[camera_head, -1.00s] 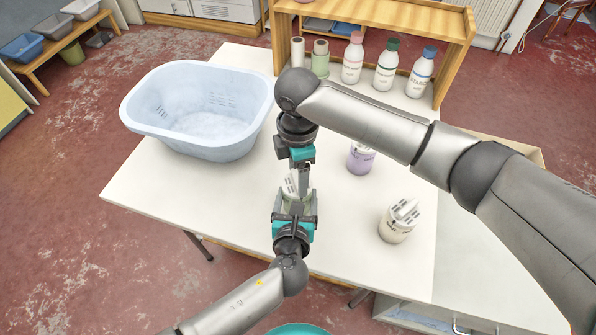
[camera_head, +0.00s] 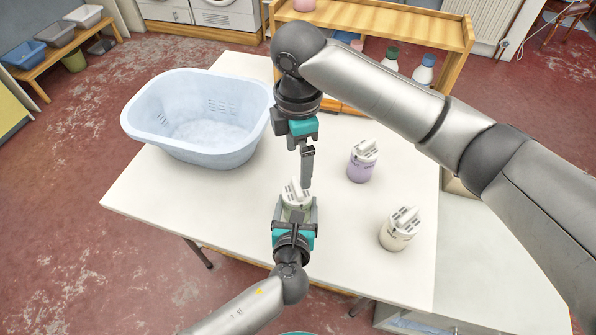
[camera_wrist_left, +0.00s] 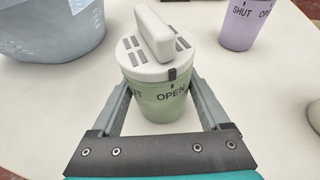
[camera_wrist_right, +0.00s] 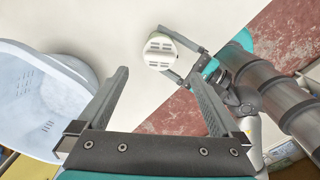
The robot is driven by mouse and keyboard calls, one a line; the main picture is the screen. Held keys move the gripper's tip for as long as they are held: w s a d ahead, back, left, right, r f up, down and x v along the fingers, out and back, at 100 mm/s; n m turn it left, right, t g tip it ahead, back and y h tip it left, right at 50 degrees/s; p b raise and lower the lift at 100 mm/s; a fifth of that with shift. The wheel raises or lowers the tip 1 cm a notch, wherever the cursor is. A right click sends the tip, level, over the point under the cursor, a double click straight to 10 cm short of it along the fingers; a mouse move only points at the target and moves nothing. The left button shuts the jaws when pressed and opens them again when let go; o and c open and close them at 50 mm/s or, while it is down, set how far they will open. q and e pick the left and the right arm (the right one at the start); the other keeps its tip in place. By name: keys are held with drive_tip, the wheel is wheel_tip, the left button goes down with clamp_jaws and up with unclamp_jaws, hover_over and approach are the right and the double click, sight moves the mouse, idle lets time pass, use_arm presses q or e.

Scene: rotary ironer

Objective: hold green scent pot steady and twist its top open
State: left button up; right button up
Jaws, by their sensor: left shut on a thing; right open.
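The green scent pot (camera_wrist_left: 162,103) stands upright between the fingers of my left gripper (camera_head: 297,213), which is shut on its body. Its white slotted top (camera_wrist_left: 137,62) with a raised bar is on the pot. In the left wrist view the top's dark tab (camera_wrist_left: 172,74) sits at the tick above "OPEN"; part of "SHUT" shows at the left. My right gripper (camera_head: 307,165) is open and empty above the pot, pointing down. In the right wrist view the white top (camera_wrist_right: 160,50) lies beyond the fingertips, clear of them.
A lilac pot (camera_head: 361,166) and a cream pot (camera_head: 397,232) stand right of the green one on the white table (camera_head: 190,205). A pale blue basket (camera_head: 150,118) is at the table's left. A wooden shelf (camera_head: 445,29) with bottles is at the back, partly hidden by my right arm.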

wheel_tip(320, 180, up, 4)
idle(0.5)
use_arm(q)
drive_tip(key=o, duration=1.4)
